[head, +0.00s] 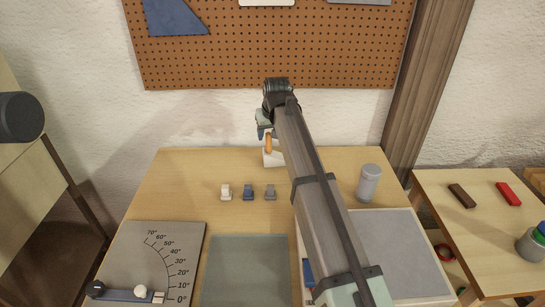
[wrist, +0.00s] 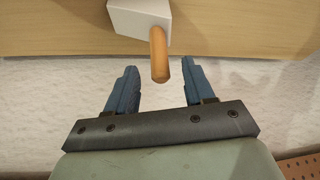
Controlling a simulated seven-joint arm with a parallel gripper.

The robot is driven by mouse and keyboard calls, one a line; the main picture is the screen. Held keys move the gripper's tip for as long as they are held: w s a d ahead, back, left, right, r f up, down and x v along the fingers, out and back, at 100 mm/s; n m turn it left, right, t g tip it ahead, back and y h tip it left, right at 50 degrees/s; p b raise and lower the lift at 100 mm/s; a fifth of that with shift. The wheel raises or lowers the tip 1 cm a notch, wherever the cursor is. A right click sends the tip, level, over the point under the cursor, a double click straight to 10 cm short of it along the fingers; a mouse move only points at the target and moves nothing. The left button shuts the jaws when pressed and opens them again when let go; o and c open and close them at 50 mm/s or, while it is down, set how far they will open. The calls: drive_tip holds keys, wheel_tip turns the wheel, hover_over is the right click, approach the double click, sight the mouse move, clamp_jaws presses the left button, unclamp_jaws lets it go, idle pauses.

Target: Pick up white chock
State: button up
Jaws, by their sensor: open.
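A small white chock (head: 225,192) stands on the table, at the left end of a short row with a blue chock (head: 248,192) and a grey chock (head: 270,192). My gripper (head: 261,135) is up at the table's back edge, behind and above the row, partly hidden by my arm. In the wrist view my gripper (wrist: 159,66) is open, with nothing held between its blue fingers. The chock row does not show in the wrist view.
A white block (wrist: 138,17) with an orange peg (wrist: 159,55) is near my fingertips, at the table's back. A grey cylinder (head: 369,182) stands right of my arm. An angle board (head: 130,250) and a grey-green mat (head: 248,270) lie in front.

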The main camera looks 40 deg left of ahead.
sight(268, 139)
drive_tip(key=x, duration=0.4)
drive_tip(key=shift+a+f, duration=0.1)
drive_tip(key=shift+f, duration=0.05)
clamp_jaws()
idle(0.5)
